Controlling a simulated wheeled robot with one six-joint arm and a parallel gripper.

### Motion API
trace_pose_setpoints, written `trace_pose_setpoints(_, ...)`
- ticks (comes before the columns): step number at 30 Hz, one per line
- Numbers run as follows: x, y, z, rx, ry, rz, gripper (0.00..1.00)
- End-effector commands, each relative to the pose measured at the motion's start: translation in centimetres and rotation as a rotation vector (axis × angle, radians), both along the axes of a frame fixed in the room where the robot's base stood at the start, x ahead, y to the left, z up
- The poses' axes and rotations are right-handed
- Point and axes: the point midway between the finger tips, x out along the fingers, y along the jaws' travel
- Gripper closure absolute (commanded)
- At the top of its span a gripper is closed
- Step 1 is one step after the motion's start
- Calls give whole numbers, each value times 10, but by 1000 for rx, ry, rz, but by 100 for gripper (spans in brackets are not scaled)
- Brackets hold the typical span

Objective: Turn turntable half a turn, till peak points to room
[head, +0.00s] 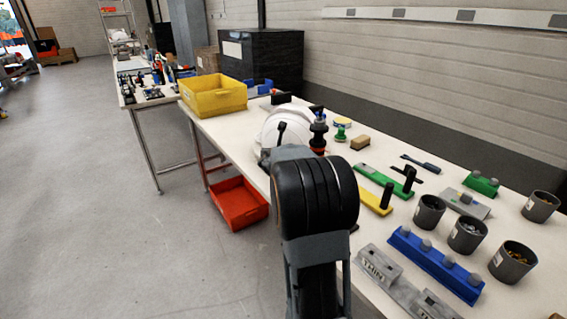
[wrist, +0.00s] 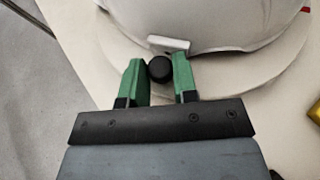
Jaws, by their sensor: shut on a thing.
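The white helmet shell (wrist: 235,22) sits on the pale round turntable (wrist: 285,65), filling the top of the wrist view. A small white block (wrist: 168,45) shows at the helmet's near edge. My gripper (wrist: 160,72) has its two green fingers on either side of a round black knob (wrist: 159,68) at the turntable's near edge, and is shut on it. In the head view the helmet (head: 279,127) stands on the bench beyond my arm, which hides my gripper and most of the turntable. I cannot tell where the peak points.
A red bin (head: 239,203) is below the bench. The floor at left is open.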

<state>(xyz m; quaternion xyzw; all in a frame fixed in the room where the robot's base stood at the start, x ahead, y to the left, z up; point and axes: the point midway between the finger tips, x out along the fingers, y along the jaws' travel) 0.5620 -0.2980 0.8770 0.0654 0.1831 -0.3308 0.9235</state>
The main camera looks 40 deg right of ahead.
Motion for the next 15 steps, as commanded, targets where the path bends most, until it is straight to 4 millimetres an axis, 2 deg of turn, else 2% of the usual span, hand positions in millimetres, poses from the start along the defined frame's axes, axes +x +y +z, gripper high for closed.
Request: trace_pose_setpoints(15,7,4,4,-4,-4,47,100)
